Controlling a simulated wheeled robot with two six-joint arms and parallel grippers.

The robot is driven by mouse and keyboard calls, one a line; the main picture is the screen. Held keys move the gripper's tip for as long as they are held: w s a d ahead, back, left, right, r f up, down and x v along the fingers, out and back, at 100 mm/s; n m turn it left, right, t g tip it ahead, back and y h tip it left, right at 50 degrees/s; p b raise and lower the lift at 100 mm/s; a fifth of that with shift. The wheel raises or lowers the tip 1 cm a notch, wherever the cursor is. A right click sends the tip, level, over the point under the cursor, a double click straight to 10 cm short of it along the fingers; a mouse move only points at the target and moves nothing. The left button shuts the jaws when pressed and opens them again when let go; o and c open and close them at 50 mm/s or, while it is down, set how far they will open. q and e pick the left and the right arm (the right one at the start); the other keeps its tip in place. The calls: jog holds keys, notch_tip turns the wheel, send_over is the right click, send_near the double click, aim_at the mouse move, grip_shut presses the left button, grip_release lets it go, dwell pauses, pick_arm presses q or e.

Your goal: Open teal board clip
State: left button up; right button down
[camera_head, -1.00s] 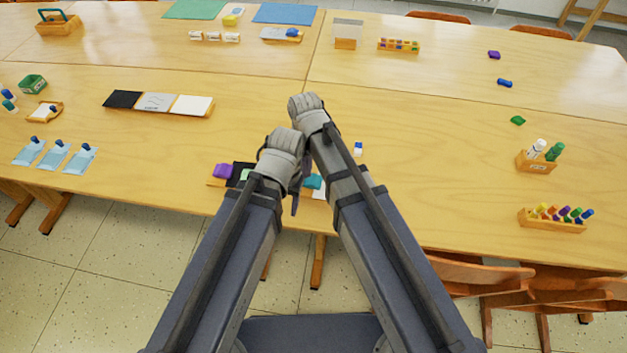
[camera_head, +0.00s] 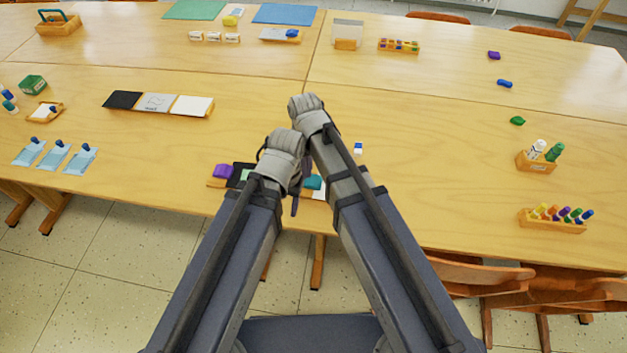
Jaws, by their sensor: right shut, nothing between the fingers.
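The teal board clip (camera_head: 314,182) shows in part between my two arms, at the right part of a low wooden board (camera_head: 216,183) by the table's front edge. My right arm covers much of it. A white sheet (camera_head: 319,194) shows just below the clip. A dark, slim part of my right gripper (camera_head: 296,204) shows between the arms, just left of the teal clip. It is shut with nothing in it; whether it touches the clip I cannot tell. My left wrist hangs over the middle of the board, and its fingers are hidden, so their state is unclear.
A purple clip (camera_head: 223,171) sits at the board's left end, near a black sheet and a green piece (camera_head: 245,174). A small blue-and-white block (camera_head: 358,147) stands right of my right arm. A tray with three panels (camera_head: 192,112) lies behind left.

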aim_at(307, 180)
pick_arm(q)
jog(key=shift+f+b, duration=0.85)
pick_arm(e)
jog(key=shift+f, duration=0.85)
pick_arm(q)
jog(key=shift+r, duration=0.1)
pick_arm(e)
jog(key=shift+r, duration=0.1)
notch_tip(307, 180, up, 7)
jog(key=p, duration=0.7)
pick_arm(q)
notch_tip(307, 180, up, 7)
